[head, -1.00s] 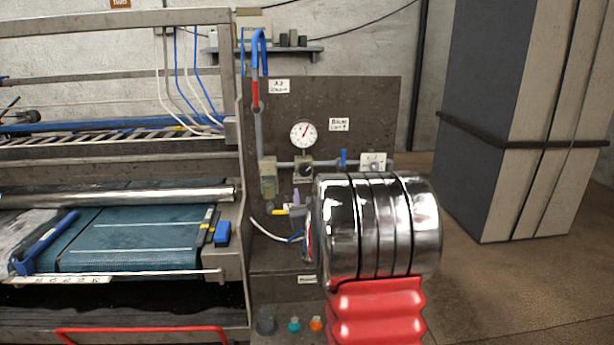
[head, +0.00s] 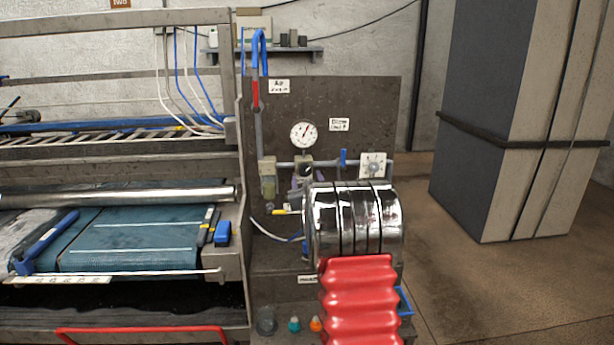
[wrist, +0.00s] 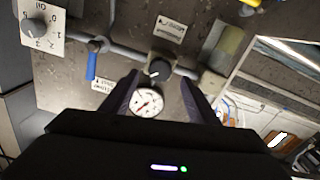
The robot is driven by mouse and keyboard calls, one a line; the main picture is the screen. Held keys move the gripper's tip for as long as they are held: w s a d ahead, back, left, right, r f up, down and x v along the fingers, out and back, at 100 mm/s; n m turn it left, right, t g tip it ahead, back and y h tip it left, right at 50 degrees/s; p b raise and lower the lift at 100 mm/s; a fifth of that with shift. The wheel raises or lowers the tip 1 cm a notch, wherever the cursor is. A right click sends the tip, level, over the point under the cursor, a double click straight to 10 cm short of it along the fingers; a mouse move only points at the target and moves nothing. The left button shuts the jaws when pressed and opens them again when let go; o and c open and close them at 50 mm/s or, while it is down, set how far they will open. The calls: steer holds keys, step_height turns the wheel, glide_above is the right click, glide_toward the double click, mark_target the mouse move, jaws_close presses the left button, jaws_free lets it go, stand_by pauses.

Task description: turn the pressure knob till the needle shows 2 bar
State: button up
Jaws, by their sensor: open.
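The black pressure knob (head: 304,171) sits on a regulator block in the pipe, directly below the round white gauge (head: 303,134). My gripper is open and empty, one finger on each side of the knob in the picture. I cannot tell whether either finger touches it. My wrist hides most of the gripper in the head view.
A numbered rotary switch (head: 373,165) and a blue valve lever (head: 343,158) are to the right on the same panel. A bottle-like filter (head: 268,178) hangs left of the knob. The rug machine (head: 130,235) stands at left; a tall grey block stands at right.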

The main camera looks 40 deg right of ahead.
mark_target(306, 172)
steer(key=shift+x, duration=2.05)
steer(key=shift+c, duration=0.6)
steer(key=c, duration=0.9)
